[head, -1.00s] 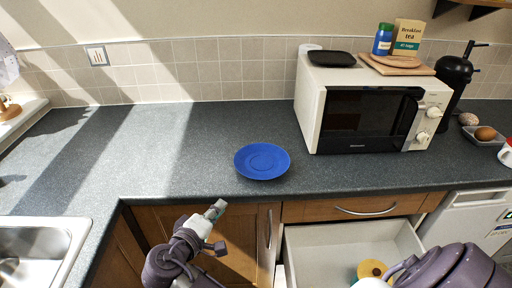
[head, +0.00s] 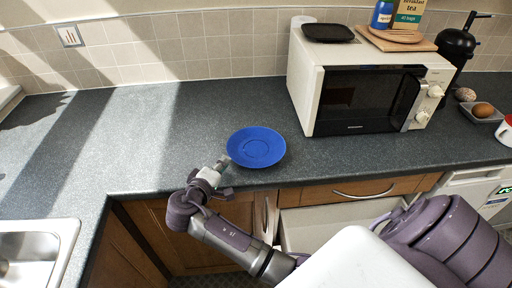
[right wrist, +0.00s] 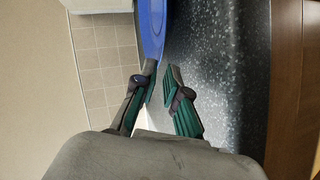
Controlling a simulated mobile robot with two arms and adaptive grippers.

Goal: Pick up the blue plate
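The blue plate (head: 256,147) lies on the dark grey countertop (head: 140,125), close to its front edge, left of the microwave. My right gripper (head: 222,164) is at the plate's near left rim. In the right wrist view the plate (right wrist: 152,30) shows edge-on, just beyond the fingertips of the right gripper (right wrist: 161,70). The fingers are apart, one on the wall side and one on the counter side of the rim. Whether either finger touches the plate cannot be told. My left gripper is not in view.
A white microwave (head: 307,85) stands right of the plate with a black tray (head: 328,33) on top. A sink (head: 40,250) is at the lower left. An open drawer (head: 335,214) is below the counter, partly hidden by my arm. The counter left of the plate is clear.

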